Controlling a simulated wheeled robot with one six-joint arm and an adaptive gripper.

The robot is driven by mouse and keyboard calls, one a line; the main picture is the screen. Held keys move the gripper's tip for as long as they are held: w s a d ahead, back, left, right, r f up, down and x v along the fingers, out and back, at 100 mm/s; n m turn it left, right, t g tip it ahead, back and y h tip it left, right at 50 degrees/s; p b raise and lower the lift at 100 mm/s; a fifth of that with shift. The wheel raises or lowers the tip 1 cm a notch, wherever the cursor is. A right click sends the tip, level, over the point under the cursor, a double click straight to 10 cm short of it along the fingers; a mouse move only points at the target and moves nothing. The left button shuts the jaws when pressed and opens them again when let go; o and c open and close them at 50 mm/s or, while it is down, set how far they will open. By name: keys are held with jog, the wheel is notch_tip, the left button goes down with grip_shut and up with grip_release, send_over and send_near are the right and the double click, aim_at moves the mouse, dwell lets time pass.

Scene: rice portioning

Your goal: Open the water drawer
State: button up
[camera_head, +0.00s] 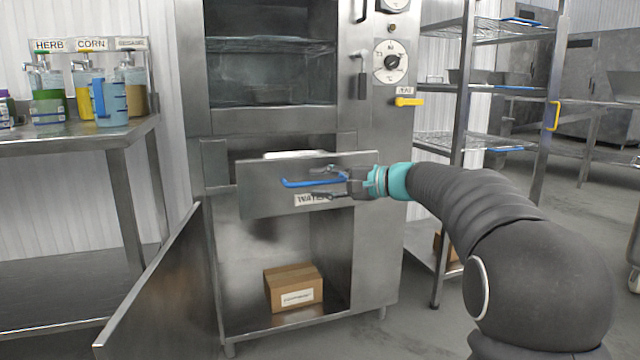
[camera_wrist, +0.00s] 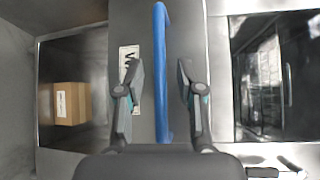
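The water drawer (camera_head: 262,200) has a steel front with a label reading WATER, partly covered by my gripper. The drawer stands out from the steel cabinet, and something white shows just behind its top edge. Its blue bar handle (camera_head: 300,183) also shows in the wrist view (camera_wrist: 161,50). My gripper (camera_head: 328,187) is at the right part of the handle. In the wrist view my gripper (camera_wrist: 157,75) has its fingers spread on both sides of the handle, with a gap on each side. It holds nothing.
Below the drawer, a lower door (camera_head: 160,290) hangs open to the left, and a cardboard box (camera_head: 293,288) sits in the compartment. A steel table (camera_head: 60,140) with bottles and a blue-handled jug stands left. A wire rack (camera_head: 470,90) stands right.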

jog(key=v, duration=1.2)
jog(key=shift+s+a+f, duration=0.1)
notch_tip(320, 180, down, 9)
jog(key=d+m+h, duration=0.1)
jog(key=d+h, duration=0.1)
jog(key=h, duration=0.1)
jog(key=s+f+g+h+p, duration=0.2)
jog(key=s+f+g+h, duration=0.15)
jog(key=s+f, duration=0.5)
jog(key=s+f+n+h+p, duration=0.1)
jog(key=s+n+h+p, duration=0.45)
jog(key=s, duration=1.35)
jog(key=s+a+r+n+t+h+p, duration=0.1)
jog(key=s+r+n+h+p, duration=0.1)
jog(key=s+r, duration=0.2)
jog(key=shift+s+a+r+n, duration=0.35)
jog(key=shift+s+r, duration=0.05)
jog(key=shift+s, duration=1.3)
